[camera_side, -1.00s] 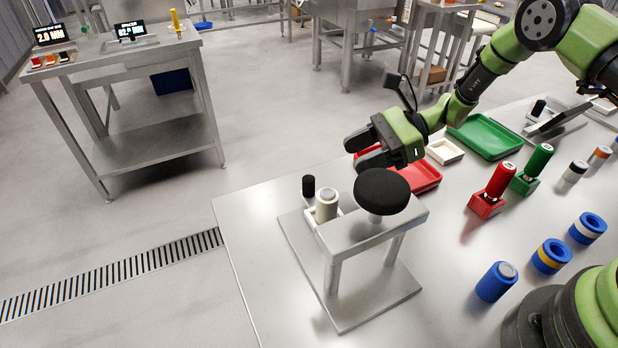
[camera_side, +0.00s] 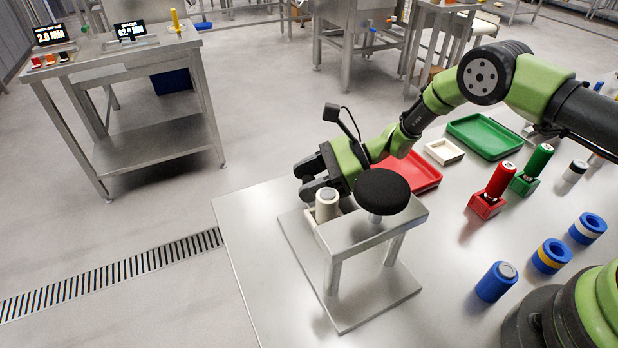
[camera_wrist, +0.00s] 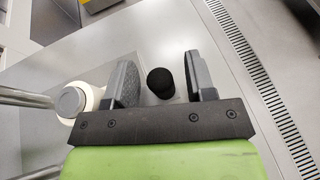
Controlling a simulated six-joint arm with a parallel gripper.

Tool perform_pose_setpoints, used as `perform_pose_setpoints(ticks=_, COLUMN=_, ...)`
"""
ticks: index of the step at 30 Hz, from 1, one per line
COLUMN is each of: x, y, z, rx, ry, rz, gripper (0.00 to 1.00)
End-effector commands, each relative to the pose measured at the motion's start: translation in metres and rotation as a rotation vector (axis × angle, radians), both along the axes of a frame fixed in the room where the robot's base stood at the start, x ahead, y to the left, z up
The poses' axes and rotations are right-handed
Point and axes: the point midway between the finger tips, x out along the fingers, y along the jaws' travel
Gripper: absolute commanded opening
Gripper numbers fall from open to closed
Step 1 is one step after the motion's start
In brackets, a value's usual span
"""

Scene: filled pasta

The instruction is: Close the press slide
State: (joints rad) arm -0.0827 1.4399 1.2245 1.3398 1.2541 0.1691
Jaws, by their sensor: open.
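The press (camera_side: 380,292) is a steel frame on a base plate with a round black knob (camera_side: 383,190) on top. Its slide (camera_side: 311,222) is a pale tray at the left of the frame, sticking out from under it, with a light cylinder (camera_side: 327,205) standing in it. My gripper (camera_side: 307,183) is open at the slide's outer end. In the wrist view the slide's black handle (camera_wrist: 160,82) stands between my two spread fingers (camera_wrist: 160,85), apart from both. The cylinder (camera_wrist: 71,102) is just left of the left finger. The handle is hidden behind my gripper in the side view.
A red tray (camera_side: 420,172), a small white tray (camera_side: 444,151) and a green tray (camera_side: 486,137) lie behind the press. Red (camera_side: 496,182) and green (camera_side: 537,162) stampers stand to the right, with blue rings (camera_side: 551,256) nearer. The table's left front is clear.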

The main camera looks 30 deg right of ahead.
Motion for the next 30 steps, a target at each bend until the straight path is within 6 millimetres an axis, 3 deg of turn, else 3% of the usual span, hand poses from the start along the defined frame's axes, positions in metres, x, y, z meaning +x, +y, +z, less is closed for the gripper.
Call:
perform_pose_setpoints(ticks=3, x=0.0, y=0.0, z=0.0, rx=0.0, ry=0.0, rz=0.0, gripper=0.48)
perform_pose_setpoints(ticks=9, x=0.0, y=0.0, z=0.0, rx=0.0, ry=0.0, rz=0.0, gripper=0.02)
perform_pose_setpoints(ticks=10, x=0.0, y=0.0, z=0.0, rx=0.0, ry=0.0, rz=0.0, gripper=0.0)
perform_pose_setpoints(ticks=17, x=-0.005, y=0.0, z=0.0, rx=0.002, ry=0.002, rz=0.002, gripper=0.0)
perform_pose_setpoints(ticks=30, x=-0.066, y=0.0, z=0.0, rx=0.003, ry=0.007, rz=0.001, gripper=0.0)
